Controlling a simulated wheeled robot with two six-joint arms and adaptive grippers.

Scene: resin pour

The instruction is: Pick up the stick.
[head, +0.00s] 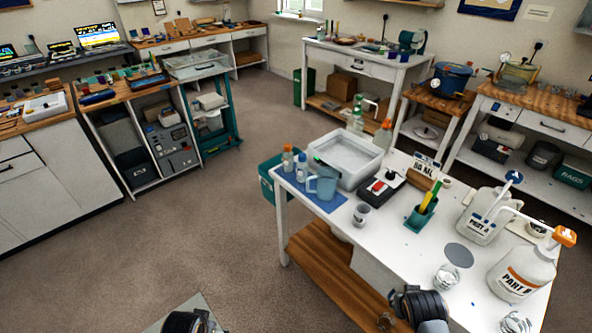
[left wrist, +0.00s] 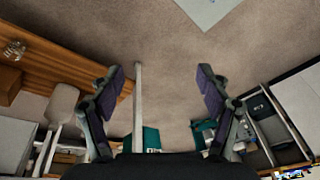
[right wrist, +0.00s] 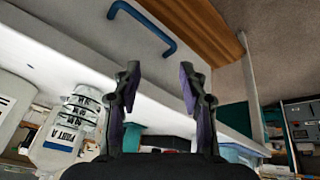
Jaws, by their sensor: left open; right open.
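A teal cup (head: 418,219) on the white table holds upright sticks, one yellow (head: 427,201) and one greenish; I cannot tell which is the task's stick. My left gripper is open and empty in the left wrist view (left wrist: 160,78), above the floor and away from the cup; only part of my left arm shows at the bottom of the head view. My right gripper is open and empty in the right wrist view (right wrist: 158,75), near the table's front side; my right arm shows at the table's front edge in the head view. No stick is between either pair of fingers.
Around the cup on the table (head: 400,262) are a Part A jug (head: 482,220), a Part B jug (head: 518,275), a scale (head: 383,189), a white tub (head: 347,158), a blue jug (head: 322,185) and clear cups (head: 446,276). A blue handle (right wrist: 143,25) shows near my right gripper.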

